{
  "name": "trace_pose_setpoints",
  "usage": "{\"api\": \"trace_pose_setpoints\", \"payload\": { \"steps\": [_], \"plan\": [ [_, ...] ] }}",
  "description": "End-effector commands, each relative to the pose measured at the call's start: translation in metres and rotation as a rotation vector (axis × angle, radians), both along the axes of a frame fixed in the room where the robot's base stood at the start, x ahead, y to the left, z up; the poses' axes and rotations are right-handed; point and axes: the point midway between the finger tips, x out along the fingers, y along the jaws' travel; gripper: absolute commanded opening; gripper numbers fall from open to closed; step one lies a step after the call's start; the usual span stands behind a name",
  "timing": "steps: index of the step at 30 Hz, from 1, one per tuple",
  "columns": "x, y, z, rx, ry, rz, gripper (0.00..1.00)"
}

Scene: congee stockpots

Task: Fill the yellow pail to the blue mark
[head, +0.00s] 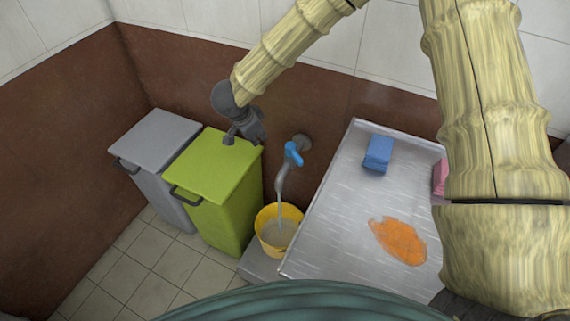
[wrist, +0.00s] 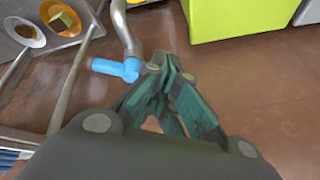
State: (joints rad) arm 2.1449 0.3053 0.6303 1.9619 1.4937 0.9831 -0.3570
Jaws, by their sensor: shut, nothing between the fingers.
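I cannot make out a blue mark or the exact level. The tap's blue handle (head: 293,153) is also in the wrist view (wrist: 117,69). My gripper (head: 260,138) is shut and empty, above and left of the handle in the head view. In the wrist view my gripper's fingertips (wrist: 165,63) are just right of the handle, seemingly apart from it.
A green bin (head: 212,175) and a grey bin (head: 158,145) stand left of the pail. The metal counter (head: 335,210) on the right holds a blue sponge (head: 378,153), a pink block (head: 440,178) and an orange spill (head: 398,242). Dishes (wrist: 62,18) show in the wrist view.

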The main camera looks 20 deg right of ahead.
Motion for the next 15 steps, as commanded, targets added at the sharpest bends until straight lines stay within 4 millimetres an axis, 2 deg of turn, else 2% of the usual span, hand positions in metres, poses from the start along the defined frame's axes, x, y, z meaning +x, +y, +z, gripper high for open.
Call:
{"api": "trace_pose_setpoints", "payload": {
  "steps": [3,6,10,15],
  "plan": [
    [-0.024,0.0,-0.001,-0.019,0.081,-0.095,0.0],
    [-0.039,0.001,0.003,-0.033,0.135,-0.143,0.0],
    [-0.05,0.001,0.006,-0.043,0.176,-0.174,0.0],
    [-0.053,-0.001,0.001,-0.048,0.188,-0.183,0.0]
  ]
}}
